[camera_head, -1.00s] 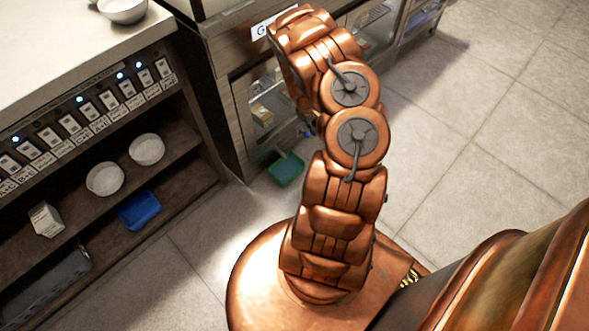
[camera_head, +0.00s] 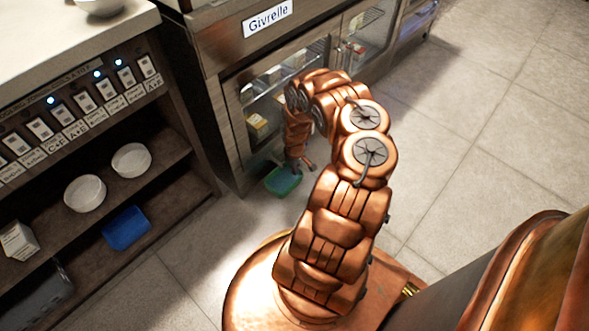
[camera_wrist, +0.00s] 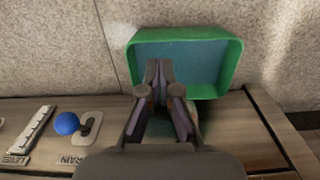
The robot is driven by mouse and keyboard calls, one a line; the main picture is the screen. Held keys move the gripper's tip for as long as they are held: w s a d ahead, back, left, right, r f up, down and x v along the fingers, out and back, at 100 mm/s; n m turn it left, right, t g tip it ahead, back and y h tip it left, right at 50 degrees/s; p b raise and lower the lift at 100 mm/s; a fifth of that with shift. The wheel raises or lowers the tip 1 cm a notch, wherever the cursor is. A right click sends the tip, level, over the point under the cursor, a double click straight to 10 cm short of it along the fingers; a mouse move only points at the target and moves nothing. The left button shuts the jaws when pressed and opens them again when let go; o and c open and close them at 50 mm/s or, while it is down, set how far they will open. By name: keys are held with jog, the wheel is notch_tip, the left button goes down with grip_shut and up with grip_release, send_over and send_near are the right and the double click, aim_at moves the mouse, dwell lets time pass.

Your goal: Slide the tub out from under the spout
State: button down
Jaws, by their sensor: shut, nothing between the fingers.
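The tub is a green, open-topped box (camera_head: 283,182) on the floor at the foot of the Givrelle cabinet, left of my arm. In the wrist view the tub (camera_wrist: 222,88) lies beyond the cabinet's edge, its blue-green inside facing the camera. My gripper (camera_head: 299,168) is low beside the cabinet, at the tub. In the wrist view its fingers (camera_wrist: 159,66) are together with nothing between them, and their tips overlap the tub's left part. I cannot tell whether they touch it. I cannot make out the spout; my gripper covers part of the cabinet edge.
A blue ball knob (camera_wrist: 66,123) marked DRAIN and a LEVEL gauge (camera_wrist: 28,134) sit on the cabinet. A shelf unit (camera_head: 165,150) with white bowls (camera_head: 85,194) and a blue tray (camera_head: 127,228) stands left. The tiled floor (camera_head: 470,170) to the right is clear.

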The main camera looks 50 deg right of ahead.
jog(key=b, duration=0.3)
send_over(295, 177)
jog(key=s+a, duration=0.2)
jog(key=a, duration=0.1)
jog(key=shift+s+d+f, duration=0.1)
jog(key=shift+d+f, duration=0.05)
jog(key=shift+f, duration=2.65)
